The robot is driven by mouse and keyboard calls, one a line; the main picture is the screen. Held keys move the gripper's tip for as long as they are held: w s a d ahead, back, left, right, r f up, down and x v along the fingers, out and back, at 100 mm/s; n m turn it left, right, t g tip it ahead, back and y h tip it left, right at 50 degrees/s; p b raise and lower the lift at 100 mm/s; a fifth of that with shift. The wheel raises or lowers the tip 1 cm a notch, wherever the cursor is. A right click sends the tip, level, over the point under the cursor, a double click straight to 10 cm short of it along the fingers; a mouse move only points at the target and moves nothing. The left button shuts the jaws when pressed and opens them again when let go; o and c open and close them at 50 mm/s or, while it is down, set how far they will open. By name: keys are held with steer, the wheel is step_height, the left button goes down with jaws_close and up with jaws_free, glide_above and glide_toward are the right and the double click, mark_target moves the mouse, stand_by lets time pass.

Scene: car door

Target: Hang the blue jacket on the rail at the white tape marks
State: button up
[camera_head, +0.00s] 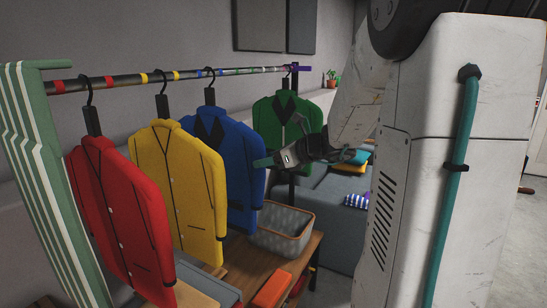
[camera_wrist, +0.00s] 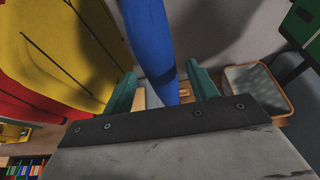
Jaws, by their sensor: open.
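The blue jacket (camera_head: 232,160) hangs from a black hanger on the rail (camera_head: 128,79), between the yellow jacket and the green jacket. Its hook meets the rail near blue and pale marks; I cannot clearly pick out the white tape. My gripper (camera_head: 265,162) is open at the jacket's right edge, about mid-height. In the wrist view, the blue jacket (camera_wrist: 153,30) shows edge-on as a narrow strip between the two teal fingers of my gripper (camera_wrist: 162,84). The fingers stand apart on either side of it. I cannot tell whether either one touches the cloth.
A red jacket (camera_head: 122,215) and a yellow jacket (camera_head: 180,190) hang left; a green jacket (camera_head: 285,125) hangs right, behind my arm. Below are a wooden bench (camera_head: 250,266) and a grey basket (camera_head: 268,242). A green-and-white striped panel (camera_head: 45,170) stands at the rail's left end.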

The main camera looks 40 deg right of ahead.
mark_target(254, 159)
steer(key=x, duration=0.5)
steer(key=shift+w+a+f, duration=0.15)
steer(key=shift+w+a, duration=0.05)
steer(key=shift+w, duration=0.05)
steer(key=shift+c, duration=0.4)
jaws_close()
steer(key=shift+r, duration=0.4)
steer(key=shift+d, duration=0.2)
